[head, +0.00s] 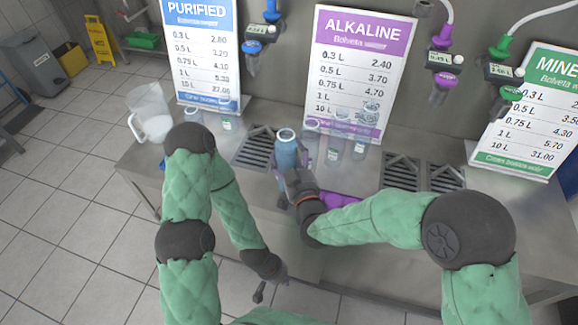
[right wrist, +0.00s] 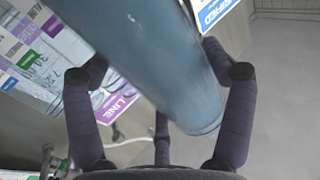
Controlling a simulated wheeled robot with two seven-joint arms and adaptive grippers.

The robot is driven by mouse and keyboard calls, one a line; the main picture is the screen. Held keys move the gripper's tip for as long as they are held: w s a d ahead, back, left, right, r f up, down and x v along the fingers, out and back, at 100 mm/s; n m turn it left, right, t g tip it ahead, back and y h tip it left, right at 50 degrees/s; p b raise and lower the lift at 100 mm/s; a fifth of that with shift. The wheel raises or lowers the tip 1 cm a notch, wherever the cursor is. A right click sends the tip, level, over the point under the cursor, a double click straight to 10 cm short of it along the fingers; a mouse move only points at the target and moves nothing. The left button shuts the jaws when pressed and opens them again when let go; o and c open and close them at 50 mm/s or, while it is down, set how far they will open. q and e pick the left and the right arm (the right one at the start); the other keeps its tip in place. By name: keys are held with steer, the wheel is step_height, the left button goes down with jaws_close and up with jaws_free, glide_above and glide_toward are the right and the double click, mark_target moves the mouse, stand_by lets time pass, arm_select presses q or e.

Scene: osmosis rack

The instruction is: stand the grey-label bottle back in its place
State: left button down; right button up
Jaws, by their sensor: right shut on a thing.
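My right gripper (head: 290,188) is shut on a blue-grey bottle (head: 287,150) and holds it nearly upright at the counter's front, beside the left drain grate. In the right wrist view the bottle (right wrist: 150,55) lies between the dark padded fingers (right wrist: 160,105). No label shows on it, so I cannot tell from its face whether it is the grey-label one.
The metal counter (head: 410,215) has drain grates (head: 255,148) and a purple item (head: 340,200) near its front. A clear jug (head: 151,115) stands at the left end. Price signs (head: 362,65) and dispensing taps (head: 441,60) line the back.

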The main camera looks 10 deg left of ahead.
mark_target(289, 164)
steer(key=f, duration=0.1)
steer(key=f+b, duration=0.2)
steer(key=f, duration=0.1)
steer(key=shift+w+a, duration=0.35)
steer(key=shift+w, duration=0.05)
steer(key=shift+f, duration=0.15)
steer(key=o, duration=1.5)
steer(key=shift+s, duration=0.1)
